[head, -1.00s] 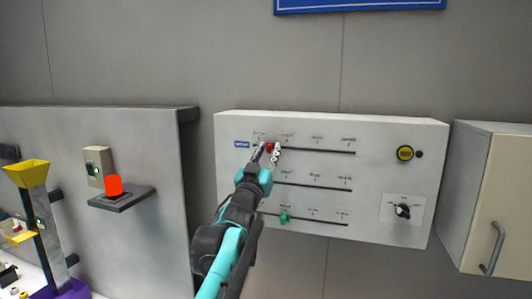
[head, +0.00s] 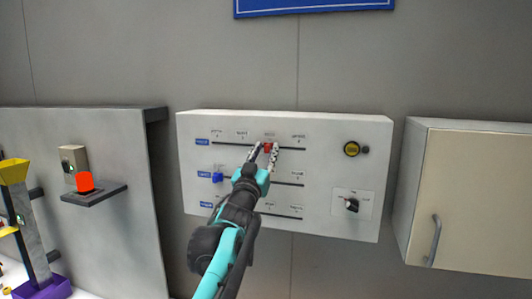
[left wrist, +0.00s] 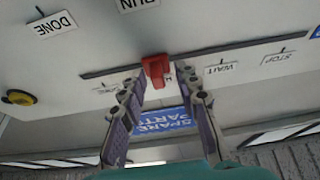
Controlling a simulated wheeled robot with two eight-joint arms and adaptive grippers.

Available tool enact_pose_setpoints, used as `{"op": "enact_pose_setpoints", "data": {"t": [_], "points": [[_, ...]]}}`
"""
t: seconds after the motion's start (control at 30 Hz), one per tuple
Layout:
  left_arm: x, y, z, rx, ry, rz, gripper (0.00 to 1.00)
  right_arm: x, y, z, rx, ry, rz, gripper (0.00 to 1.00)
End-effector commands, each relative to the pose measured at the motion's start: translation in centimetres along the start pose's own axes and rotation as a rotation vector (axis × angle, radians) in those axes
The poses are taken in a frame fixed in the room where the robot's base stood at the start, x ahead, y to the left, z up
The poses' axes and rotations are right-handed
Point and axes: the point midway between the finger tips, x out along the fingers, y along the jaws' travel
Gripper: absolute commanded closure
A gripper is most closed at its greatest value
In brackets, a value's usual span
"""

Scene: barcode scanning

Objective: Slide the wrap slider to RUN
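A white wall panel (head: 330,222) has three horizontal slots. The red slider (head: 268,148) in the top slot (head: 235,145) stands under the third label from the left. My left gripper (head: 266,150) is at it, with one finger on each side. In the left wrist view the red slider (left wrist: 155,70) sits between the spread fingers (left wrist: 158,80), and I see no clear grip on it. That view is upside down; "WAIT" and "STOP" read to the right of the slider. A blue slider (head: 217,177) is near the left end of the middle slot. The bottom slot's slider is hidden. My right gripper is not in view.
A yellow button (head: 351,149) and a black rotary knob (head: 351,205) are on the panel's right. A cabinet (head: 465,195) stands to the right. A shelf (head: 105,193) with an orange-red object (head: 85,181) is at the left. A "SPARE PARTS" sign (left wrist: 165,121) shows in the left wrist view.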

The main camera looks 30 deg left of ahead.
Motion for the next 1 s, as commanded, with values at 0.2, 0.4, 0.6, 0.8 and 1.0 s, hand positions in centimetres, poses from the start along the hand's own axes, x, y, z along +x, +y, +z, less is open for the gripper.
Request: {"op": "enact_pose_setpoints", "data": {"t": [0.2, 0.4, 0.6, 0.8, 1.0], "points": [[0.0, 0.0, 0.0, 0.000, 0.000, 0.000, 0.67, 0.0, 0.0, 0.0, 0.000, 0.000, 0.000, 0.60], [-1.6, 0.0, 0.0, 0.002, 0.000, 0.000, 0.67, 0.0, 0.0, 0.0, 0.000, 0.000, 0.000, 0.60], [-5.9, 0.1, 0.0, 0.003, 0.000, -0.001, 0.67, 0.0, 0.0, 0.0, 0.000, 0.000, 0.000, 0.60], [-9.8, 0.2, 0.0, 0.003, 0.000, 0.000, 0.67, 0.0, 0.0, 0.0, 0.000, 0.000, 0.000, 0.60], [-11.8, 0.3, 0.0, 0.002, 0.000, 0.001, 0.67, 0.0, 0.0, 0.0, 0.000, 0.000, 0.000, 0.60]]}}
